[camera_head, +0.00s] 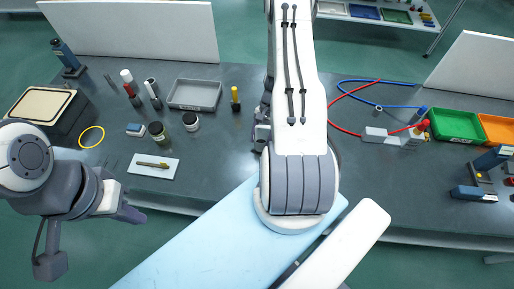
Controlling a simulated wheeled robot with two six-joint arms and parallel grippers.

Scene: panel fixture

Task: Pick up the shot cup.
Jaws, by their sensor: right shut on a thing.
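My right gripper (261,136) is at the bench, at the left edge of my own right arm, which covers most of it. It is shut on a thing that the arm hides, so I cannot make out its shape. I cannot pick out a shot cup anywhere in the open part of the view. My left gripper (128,211) hangs in front of the bench's near edge at the left, apart from the objects. I cannot tell how far its fingers are apart.
On the dark bench (225,160) stand a grey tray (195,94), two dark-lidded jars (157,131), a yellow-topped piece (235,99) and a white plate (153,166). Red and blue cables (375,106), a grey fixture (392,136), and green (456,125) and orange bins (497,128) are at right.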

